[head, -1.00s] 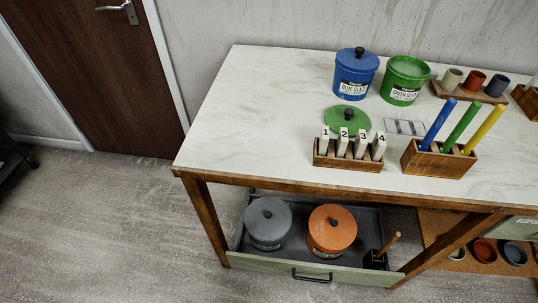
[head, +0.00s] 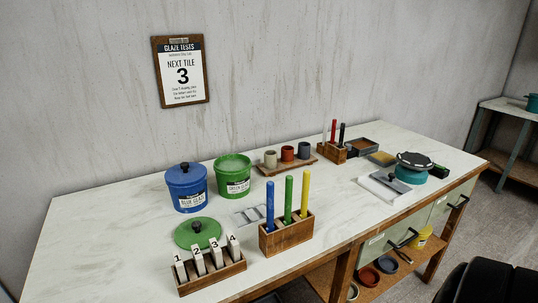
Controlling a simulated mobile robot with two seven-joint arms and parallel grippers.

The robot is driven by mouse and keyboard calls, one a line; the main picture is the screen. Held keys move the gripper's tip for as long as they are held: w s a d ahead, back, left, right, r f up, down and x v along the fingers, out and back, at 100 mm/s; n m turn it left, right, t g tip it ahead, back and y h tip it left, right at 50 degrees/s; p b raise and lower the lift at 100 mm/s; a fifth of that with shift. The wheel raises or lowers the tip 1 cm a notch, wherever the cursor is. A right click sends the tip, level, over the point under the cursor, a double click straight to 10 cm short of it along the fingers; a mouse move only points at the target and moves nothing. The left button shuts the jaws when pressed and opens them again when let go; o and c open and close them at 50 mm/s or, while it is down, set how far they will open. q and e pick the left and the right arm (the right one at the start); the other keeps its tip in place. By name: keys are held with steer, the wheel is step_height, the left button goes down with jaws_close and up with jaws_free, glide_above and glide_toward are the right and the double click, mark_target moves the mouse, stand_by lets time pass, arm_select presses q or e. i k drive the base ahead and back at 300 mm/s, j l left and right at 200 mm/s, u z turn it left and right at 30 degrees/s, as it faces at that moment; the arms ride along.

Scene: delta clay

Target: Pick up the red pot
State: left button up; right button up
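A small red pot (head: 287,153) stands upright in the middle of a wooden rack (head: 268,168) toward the back of the worktop. A cream pot (head: 270,158) stands to its left and a grey-blue pot (head: 304,150) to its right. Neither of my grippers shows in the head view.
A lidded blue glaze tub (head: 187,187) and an open green glaze tub (head: 233,175) stand left of the rack. A wooden holder (head: 287,236) with blue, green and yellow sticks stands in front, beside a numbered tile rack (head: 212,275).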

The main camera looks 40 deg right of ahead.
mark_target(287, 155)
steer(key=z, duration=1.55)
